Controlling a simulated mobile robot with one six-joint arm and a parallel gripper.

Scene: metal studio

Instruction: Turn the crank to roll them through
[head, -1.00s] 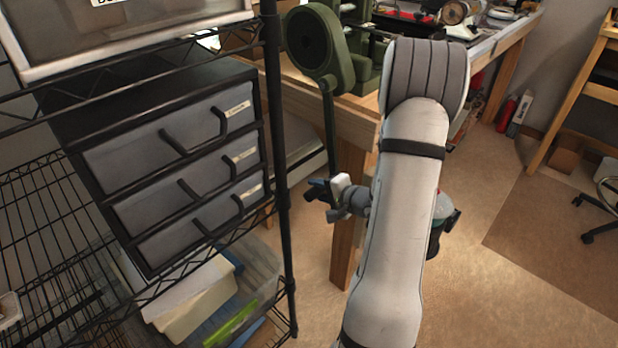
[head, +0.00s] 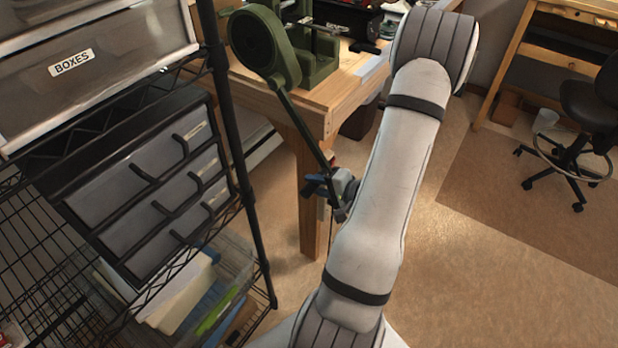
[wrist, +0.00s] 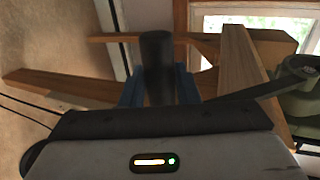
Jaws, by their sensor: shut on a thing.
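The green rolling mill (head: 316,72) stands at the corner of the wooden bench in the head view. Its round hub carries a long dark crank arm (head: 306,127), which slants down and to the right past the bench edge. My gripper (head: 322,187) is at the lower end of the crank arm. In the wrist view the dark upright crank handle (wrist: 156,62) stands between the two blue fingers of my gripper (wrist: 158,90), which are shut on it. The crank arm also runs right towards the green hub there. What lies between the rollers cannot be made out.
A black wire shelf (head: 243,150) with a grey drawer unit (head: 140,205) stands close on the left. The wooden bench (head: 322,113) has a leg just behind my gripper. A black chair (head: 590,105) is at the far right; the floor between is clear.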

